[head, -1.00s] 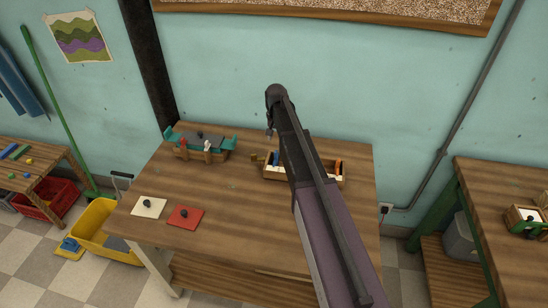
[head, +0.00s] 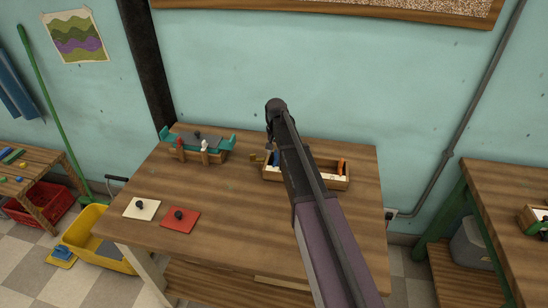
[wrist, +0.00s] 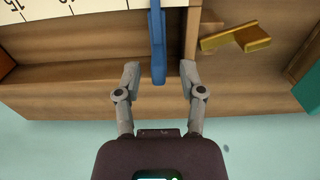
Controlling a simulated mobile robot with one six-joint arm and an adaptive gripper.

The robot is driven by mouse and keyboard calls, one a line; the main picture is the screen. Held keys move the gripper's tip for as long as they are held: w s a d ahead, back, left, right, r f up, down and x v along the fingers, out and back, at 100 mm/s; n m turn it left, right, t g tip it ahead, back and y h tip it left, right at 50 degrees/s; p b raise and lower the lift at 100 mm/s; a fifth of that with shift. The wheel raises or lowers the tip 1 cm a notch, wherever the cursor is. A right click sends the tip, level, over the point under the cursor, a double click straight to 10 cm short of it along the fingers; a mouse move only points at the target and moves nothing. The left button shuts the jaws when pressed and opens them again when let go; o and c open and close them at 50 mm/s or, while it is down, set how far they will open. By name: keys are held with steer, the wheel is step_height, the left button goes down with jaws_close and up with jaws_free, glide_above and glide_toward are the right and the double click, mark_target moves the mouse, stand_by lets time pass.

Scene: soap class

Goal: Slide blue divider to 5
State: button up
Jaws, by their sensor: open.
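In the wrist view the blue divider (wrist: 158,42) stands across a wooden tray (wrist: 100,70), close to its right end wall. A white number scale (wrist: 60,12) lies left of the divider, with 15 and 10 readable. My gripper (wrist: 160,73) is open, one fingertip each side of the divider's near end, with gaps on both sides. In the head view the blue divider (head: 276,158) shows at the tray's left end, partly behind my arm. An orange divider (head: 341,167) stands near the tray's right end. My gripper is mostly hidden there.
A brass piece (wrist: 236,38) sticks out beyond the tray's end. White (head: 142,208) and red (head: 180,219) plates with knobs lie at the front left. The table right of the tray is clear.

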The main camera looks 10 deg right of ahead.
steer(key=shift+f+b, duration=0.3)
steer(key=shift+f, duration=0.25)
jaws_close()
